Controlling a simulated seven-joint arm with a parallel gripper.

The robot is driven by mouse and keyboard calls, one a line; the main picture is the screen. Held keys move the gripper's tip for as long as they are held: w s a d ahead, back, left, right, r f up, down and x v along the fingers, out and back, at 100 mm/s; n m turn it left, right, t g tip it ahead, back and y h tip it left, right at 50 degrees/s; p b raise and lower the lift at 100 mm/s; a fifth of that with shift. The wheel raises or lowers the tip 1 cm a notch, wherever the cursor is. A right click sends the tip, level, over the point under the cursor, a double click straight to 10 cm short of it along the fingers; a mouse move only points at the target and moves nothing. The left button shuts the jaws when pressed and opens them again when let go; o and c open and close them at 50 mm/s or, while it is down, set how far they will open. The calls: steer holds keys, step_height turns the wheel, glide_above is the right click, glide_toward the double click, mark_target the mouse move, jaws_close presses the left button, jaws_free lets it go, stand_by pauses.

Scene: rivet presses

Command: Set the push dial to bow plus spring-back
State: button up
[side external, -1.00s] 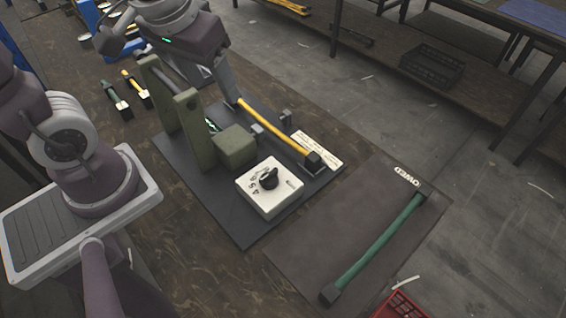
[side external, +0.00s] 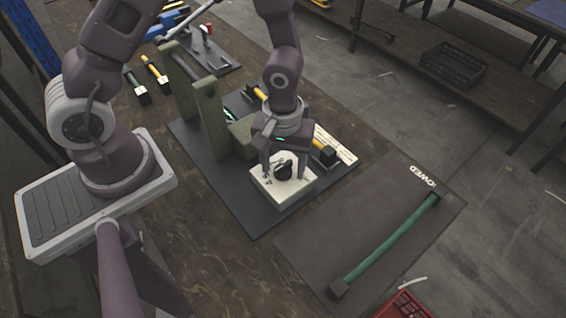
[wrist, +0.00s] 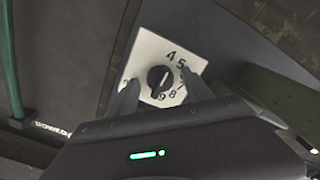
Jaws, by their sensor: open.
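The push dial is a black knob (side external: 284,171) on a white box with printed numbers (side external: 268,190). In the wrist view the knob (wrist: 160,81) sits between my two fingers, with numbers from 4 to 9 legible around it. My gripper (side external: 282,172) is open above the box, its fingers on either side of the knob, apart from it as far as I can see. A green bowed bar (side external: 388,243) with dark end blocks lies on a dark mat marked BOWED (side external: 320,215). A yellow bar with a dark end block (side external: 325,155) lies behind the box, partly hidden by my arm.
The green press frame (side external: 210,118) stands just left of the dial box on a dark base plate (side external: 245,222). Short green and yellow tools (side external: 156,72) lie further back. A red crate (side external: 403,306) is at the front edge. The wooden bench front is clear.

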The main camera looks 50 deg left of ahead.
steer(key=shift+c, duration=0.5)
jaws_close()
